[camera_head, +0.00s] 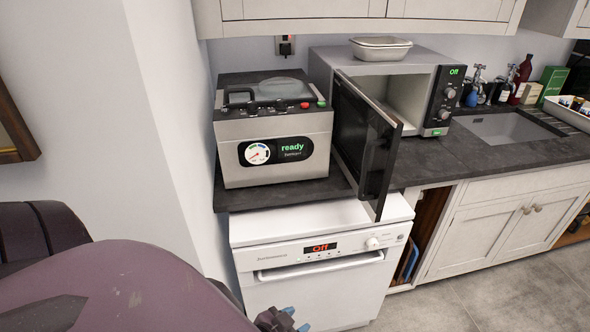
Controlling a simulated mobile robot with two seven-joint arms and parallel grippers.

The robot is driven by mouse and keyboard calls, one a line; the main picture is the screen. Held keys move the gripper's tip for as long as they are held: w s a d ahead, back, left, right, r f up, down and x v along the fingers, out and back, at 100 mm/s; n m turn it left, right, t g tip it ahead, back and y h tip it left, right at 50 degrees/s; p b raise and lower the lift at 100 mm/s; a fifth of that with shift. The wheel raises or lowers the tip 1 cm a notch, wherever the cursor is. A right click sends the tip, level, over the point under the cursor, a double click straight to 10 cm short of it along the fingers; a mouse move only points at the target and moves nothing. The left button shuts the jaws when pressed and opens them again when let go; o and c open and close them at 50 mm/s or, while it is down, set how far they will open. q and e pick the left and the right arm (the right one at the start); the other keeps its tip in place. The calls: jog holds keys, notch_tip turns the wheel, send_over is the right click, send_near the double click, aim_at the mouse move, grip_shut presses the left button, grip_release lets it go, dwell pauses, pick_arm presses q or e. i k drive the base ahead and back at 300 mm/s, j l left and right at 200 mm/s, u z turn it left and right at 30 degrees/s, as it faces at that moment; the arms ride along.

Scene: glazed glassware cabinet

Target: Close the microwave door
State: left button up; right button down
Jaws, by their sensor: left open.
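The microwave (412,70) stands on the dark counter against the back wall, with a control panel at its right that reads "Off". Its black door (362,135) hangs open on the left side and swings out toward me, past the counter's front edge. The cavity behind it is exposed and looks empty where I can see in. My left gripper (281,319) shows only in part at the bottom edge, low in front of the white dishwasher, well below the door and apart from it. It is open. My right gripper is out of view.
A steel appliance reading "ready" (272,140) stands close to the left of the door. A pale dish (381,48) sits on top of the microwave. The white dishwasher (325,285) is below. A sink (505,128) is at right; the floor at lower right is clear.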

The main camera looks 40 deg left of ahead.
aim_at(360, 123)
jog(key=j+u, duration=0.1)
jog(key=u, duration=1.15)
